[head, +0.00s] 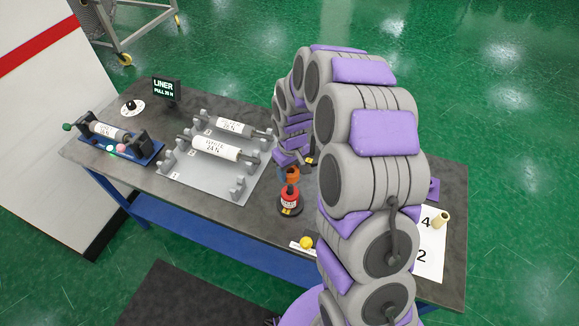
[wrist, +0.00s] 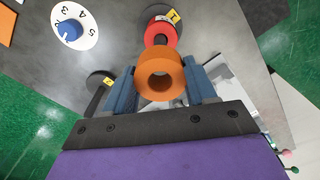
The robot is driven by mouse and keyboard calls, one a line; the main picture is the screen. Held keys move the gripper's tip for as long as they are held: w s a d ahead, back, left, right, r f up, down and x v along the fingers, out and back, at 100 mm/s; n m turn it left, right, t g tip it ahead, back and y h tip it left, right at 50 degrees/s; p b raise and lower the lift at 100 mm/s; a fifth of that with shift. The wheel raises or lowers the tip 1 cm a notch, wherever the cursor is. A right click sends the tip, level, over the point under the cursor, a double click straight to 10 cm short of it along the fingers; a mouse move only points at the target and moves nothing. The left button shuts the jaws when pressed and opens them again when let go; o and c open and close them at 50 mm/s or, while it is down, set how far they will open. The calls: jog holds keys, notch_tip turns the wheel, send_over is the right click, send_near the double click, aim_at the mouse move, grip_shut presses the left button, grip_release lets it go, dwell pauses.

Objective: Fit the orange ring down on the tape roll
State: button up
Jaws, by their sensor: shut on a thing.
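The orange ring (wrist: 160,57) is clamped between the two blue fingers of my gripper (wrist: 162,84) in the wrist view, its hole facing the camera. In the head view the ring (head: 292,174) shows just behind and above a red roll (head: 289,199), with most of my gripper hidden by my arm. The red roll stands upright on a round black base with a yellow tag and is the likely tape roll. It also shows in the wrist view (wrist: 160,25), just beyond the ring. The ring is not around the roll; any contact between them cannot be told.
A second black base (wrist: 98,84) is left of my gripper in the wrist view. A grey rack (head: 213,168) with white labelled rolls and a blue stand (head: 120,148) lie to the left. A yellow ball (head: 306,242) sits near the front edge; a tan tube (head: 441,218) is right.

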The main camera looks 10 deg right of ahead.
aim_at(290, 185)
jog(key=shift+f+b, duration=0.35)
jog(key=shift+f, duration=1.4)
jog(key=shift+s+f+b, duration=0.1)
jog(key=shift+f+b, duration=0.45)
jog(key=shift+f, duration=2.2)
jog(key=o, duration=1.2)
notch_tip(290, 185, up, 17)
jog(key=shift+r+p, duration=0.15)
jog(key=shift+p, duration=0.2)
jog(key=s+r+m+b, duration=0.1)
jog(key=s+b, duration=0.1)
jog(key=s, duration=0.9)
jog(key=s+r+m+g+b, duration=0.1)
jog(key=s+b, duration=0.1)
jog(key=s, duration=0.9)
jog(key=s+r+m+b, duration=0.1)
jog(key=s+m+b, duration=0.1)
jog(key=s, duration=1)
jog(key=shift+r+g+b, duration=0.15)
jog(key=shift+g+b, duration=0.25)
jog(key=shift+b, duration=0.1)
